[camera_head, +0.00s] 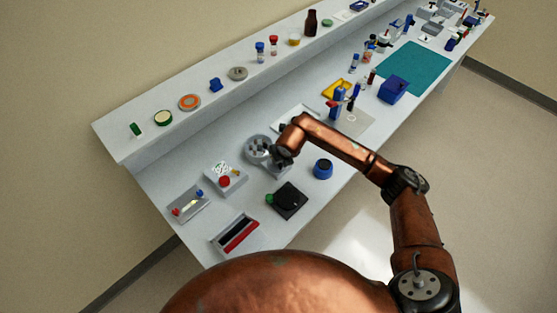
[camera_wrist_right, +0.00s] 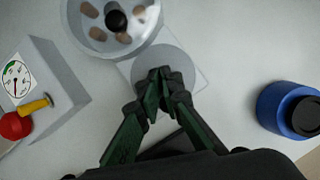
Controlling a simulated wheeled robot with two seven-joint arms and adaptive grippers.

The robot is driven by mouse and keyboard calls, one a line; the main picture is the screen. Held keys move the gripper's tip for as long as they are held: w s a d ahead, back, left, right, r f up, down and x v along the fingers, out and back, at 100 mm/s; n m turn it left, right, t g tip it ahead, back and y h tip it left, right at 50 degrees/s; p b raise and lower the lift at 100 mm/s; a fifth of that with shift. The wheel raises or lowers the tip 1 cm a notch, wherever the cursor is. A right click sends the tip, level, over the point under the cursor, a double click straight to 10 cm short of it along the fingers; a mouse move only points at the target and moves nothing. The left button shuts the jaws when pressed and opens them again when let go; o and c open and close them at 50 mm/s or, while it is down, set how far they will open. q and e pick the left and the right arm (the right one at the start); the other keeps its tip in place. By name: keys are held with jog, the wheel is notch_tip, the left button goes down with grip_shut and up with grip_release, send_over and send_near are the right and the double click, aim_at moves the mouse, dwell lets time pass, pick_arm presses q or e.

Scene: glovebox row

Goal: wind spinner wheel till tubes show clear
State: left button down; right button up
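The spinner (camera_head: 257,146) is a pale grey round bowl with several tubes standing around its rim, at the near middle of the bench. In the right wrist view its bowl (camera_wrist_right: 143,38) is cut off by the top edge. Its tubes (camera_wrist_right: 97,34) look brownish there, around a black centre knob (camera_wrist_right: 116,19). A flat grey wheel (camera_wrist_right: 178,63) lies beside the bowl on a pale base. My right gripper (camera_wrist_right: 162,74) is over this wheel, its dark green fingertips together with nothing visible between them. In the head view my right gripper (camera_head: 281,158) is at the spinner's right side. My left gripper is out of view.
A gauge box (camera_head: 224,178) with a red knob stands left of the spinner. A blue jar (camera_head: 322,168) stands to the right. A black device (camera_head: 289,199) with a green knob sits in front. A raised shelf (camera_head: 218,102) runs behind, with several small items.

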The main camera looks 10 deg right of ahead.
jog(key=o, duration=0.6)
jog(key=shift+s+d+f, duration=0.15)
jog(key=shift+s+f, duration=0.1)
jog(key=shift+f, duration=0.45)
jog(key=o, duration=1.2)
jog(key=shift+w+r, duration=0.15)
jog(key=shift+r, duration=0.2)
jog(key=v, duration=1.2)
jog(key=shift+w, duration=0.1)
